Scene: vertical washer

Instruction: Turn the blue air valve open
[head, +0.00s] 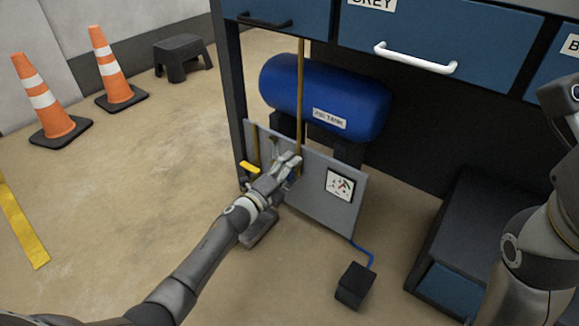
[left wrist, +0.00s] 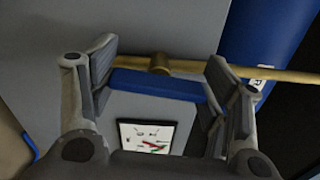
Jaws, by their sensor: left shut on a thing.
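The blue air valve handle (left wrist: 158,85) is a flat bar in front of a brass pipe (left wrist: 275,75) with a round brass stem (left wrist: 159,63). In the left wrist view it lies nearly in line with the pipe, slightly tilted. My left gripper (left wrist: 160,75) is shut on it, with one finger at each end of the bar. In the head view my left gripper (head: 290,166) is at the grey panel (head: 318,207) below the tank and hides most of the handle. My right arm shows at the right edge; its gripper is not visible.
A blue air tank (head: 327,98) sits behind the panel. A yellow handle (head: 250,168) is left of my gripper. A gauge or label plate (head: 340,186) is on the panel's right. A black box (head: 355,285) stands on the floor. Drawers (head: 440,45) overhang above.

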